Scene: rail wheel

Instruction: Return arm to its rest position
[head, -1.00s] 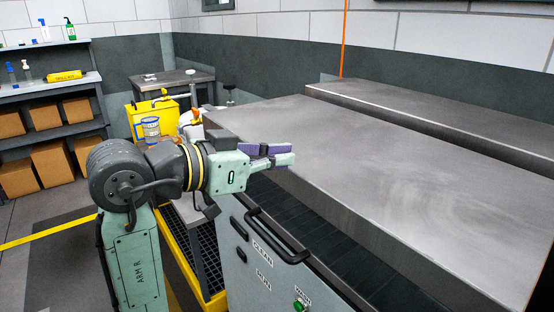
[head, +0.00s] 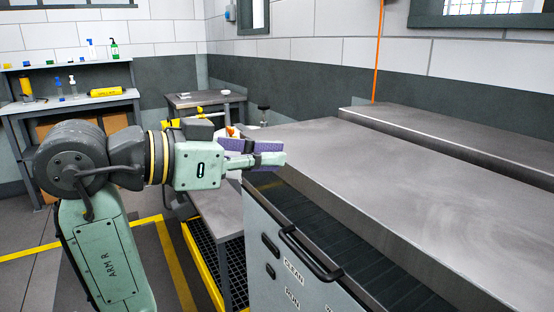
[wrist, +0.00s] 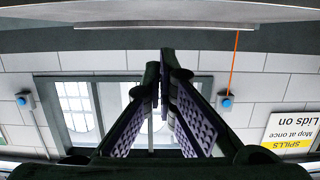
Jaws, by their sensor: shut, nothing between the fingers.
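My gripper (head: 282,159) is at the end of my arm, which reaches to the right in the head view. It points over the near left corner of the grey metal worktop (head: 400,190). Its purple-padded fingers are shut and empty. In the wrist view the two fingers (wrist: 162,68) come together at the middle with nothing between them. Whether the fingers touch the worktop cannot be told, but they appear apart from it.
A cabinet front with a dark handle (head: 308,256) stands below the worktop. A small table (head: 205,98) and a shelf with bottles (head: 72,107) stand at the back left. In the wrist view a spills sign (wrist: 293,133) hangs on the wall.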

